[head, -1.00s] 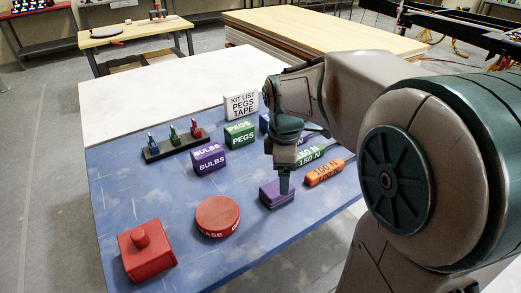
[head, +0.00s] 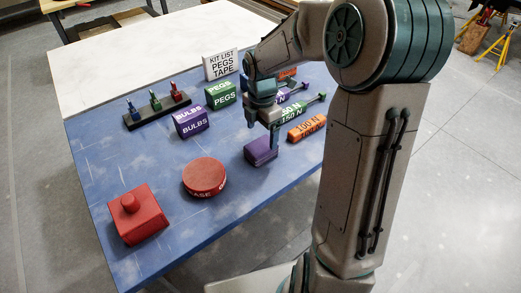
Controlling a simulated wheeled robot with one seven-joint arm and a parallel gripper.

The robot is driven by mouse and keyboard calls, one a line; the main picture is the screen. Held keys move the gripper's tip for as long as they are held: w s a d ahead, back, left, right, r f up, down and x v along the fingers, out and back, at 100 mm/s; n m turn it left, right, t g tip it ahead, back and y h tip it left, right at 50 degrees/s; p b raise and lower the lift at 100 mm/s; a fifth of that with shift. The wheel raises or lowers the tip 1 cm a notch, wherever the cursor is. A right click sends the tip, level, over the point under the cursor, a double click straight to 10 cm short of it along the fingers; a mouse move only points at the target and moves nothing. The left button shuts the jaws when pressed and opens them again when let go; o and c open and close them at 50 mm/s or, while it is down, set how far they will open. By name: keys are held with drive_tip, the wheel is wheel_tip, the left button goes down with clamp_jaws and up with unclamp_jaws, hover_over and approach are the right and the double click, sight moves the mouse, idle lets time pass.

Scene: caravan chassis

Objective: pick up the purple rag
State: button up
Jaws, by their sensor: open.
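The purple rag (head: 259,153) is a small folded block-like bundle on the blue part of the table, near its right edge. My gripper (head: 263,136) points down over it with its jaws open.
An orange 100 N block (head: 306,128) lies close right of the rag, with a green 150 N tool (head: 291,113) behind. A red round case (head: 205,177) and red knobbed block (head: 138,215) stand left. A purple BULBS box (head: 191,121) is behind. The blue surface in front is clear.

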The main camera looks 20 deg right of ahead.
sight(261, 145)
drive_tip(key=f, duration=0.3)
drive_tip(key=s+f, duration=0.1)
drive_tip(key=shift+a+f, duration=0.25)
drive_tip(key=shift+f, duration=0.55)
drive_tip(key=c, duration=1.1)
drive_tip(key=shift+r, duration=0.1)
